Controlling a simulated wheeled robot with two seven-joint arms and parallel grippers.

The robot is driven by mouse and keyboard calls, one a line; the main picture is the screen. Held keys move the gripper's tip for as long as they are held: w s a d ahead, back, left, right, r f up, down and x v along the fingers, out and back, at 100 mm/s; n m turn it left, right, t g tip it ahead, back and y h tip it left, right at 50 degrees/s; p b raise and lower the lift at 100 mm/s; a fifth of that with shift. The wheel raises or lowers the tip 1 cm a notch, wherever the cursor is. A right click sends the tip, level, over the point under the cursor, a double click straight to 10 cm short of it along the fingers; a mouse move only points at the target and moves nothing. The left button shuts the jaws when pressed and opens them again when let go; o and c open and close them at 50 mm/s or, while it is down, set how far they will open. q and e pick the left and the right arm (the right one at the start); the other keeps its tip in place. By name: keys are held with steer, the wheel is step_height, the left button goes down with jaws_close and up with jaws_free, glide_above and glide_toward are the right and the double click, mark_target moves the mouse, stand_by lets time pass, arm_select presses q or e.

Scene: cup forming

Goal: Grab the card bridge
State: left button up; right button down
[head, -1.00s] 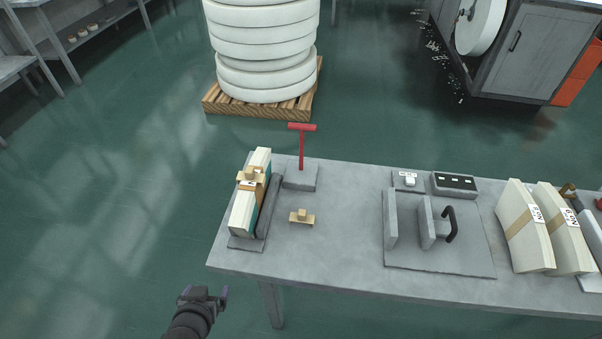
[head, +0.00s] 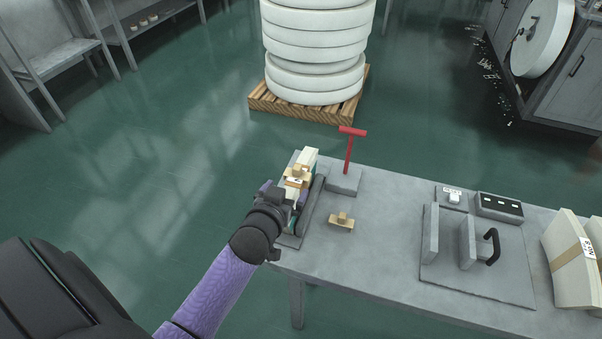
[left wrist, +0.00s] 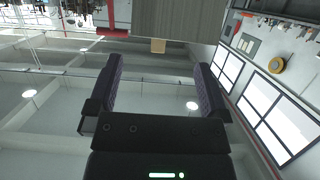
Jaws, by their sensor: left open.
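A tan bridge-shaped piece (head: 297,177) sits across the top of an upright cream and teal card stack (head: 309,160), held in a dark grey holder at the table's left end. A second, similar tan piece (head: 341,221) lies on the table to the right of the holder. Which one is the card bridge, I cannot tell for sure. My left gripper (head: 281,194) is beside the near end of the stack and partly hides it. In the left wrist view its jaws (left wrist: 159,65) are apart with nothing between them. My right gripper is not in view.
A red T-handled post (head: 348,153) stands on a grey block behind the loose tan piece. A grey fixture with a black handle (head: 492,246) is farther right, with cream packs (head: 573,263) at the table's right. The grey table (head: 380,262) is bare between.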

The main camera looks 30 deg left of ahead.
mark_target(296, 176)
arm_select(q)
steer(key=b+x, duration=0.1)
steer(key=x, duration=0.2)
steer(key=b+x, duration=0.1)
steer(key=x, duration=0.2)
steer(key=shift+f, duration=0.25)
steer(key=shift+w, duration=0.2)
steer(key=shift+r, duration=0.15)
steer(key=c, duration=0.9)
